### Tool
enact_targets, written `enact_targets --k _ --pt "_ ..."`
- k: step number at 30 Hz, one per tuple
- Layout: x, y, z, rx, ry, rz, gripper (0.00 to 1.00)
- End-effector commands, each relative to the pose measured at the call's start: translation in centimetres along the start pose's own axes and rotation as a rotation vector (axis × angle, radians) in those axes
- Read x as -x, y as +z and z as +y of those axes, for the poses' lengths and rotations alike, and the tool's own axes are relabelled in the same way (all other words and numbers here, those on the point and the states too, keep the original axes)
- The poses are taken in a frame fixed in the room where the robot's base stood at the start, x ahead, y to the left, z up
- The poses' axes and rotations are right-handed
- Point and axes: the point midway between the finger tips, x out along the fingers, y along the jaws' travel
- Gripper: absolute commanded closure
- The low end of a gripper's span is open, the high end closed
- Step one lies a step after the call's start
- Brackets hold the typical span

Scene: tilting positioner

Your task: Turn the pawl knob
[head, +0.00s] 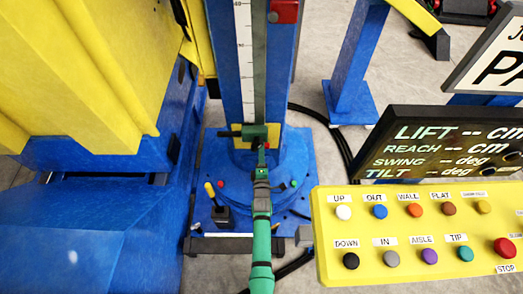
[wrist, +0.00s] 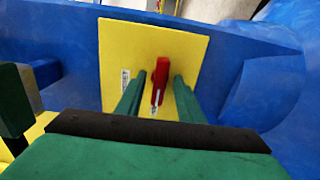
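The pawl knob (wrist: 161,76) is a red upright bar with a white mark near its lower end, on a yellow plate (wrist: 118,50) fixed to a blue part. In the wrist view my gripper (wrist: 159,84) is open, with one green finger on each side of the knob and a gap visible on both sides. Whether the fingertips reach as deep as the knob is hard to tell.
The blue column (head: 221,60) with a white scale rises behind my gripper. A yellow button panel (head: 330,240) and a dark readout board (head: 375,122) stand at the right. A large yellow and blue body (head: 75,80) fills the left. A small lever (head: 211,193) stands near the base.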

Motion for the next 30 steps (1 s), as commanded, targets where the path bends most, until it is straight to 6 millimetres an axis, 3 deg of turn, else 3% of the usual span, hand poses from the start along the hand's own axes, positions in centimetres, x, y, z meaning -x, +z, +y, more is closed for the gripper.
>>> enact_targets --k 18,30 --pt "9.2 -0.1 -0.1 0.0 0.0 0.002 0.66" --pt "10.6 -0.1 0.0 0.0 0.0 0.003 0.66"
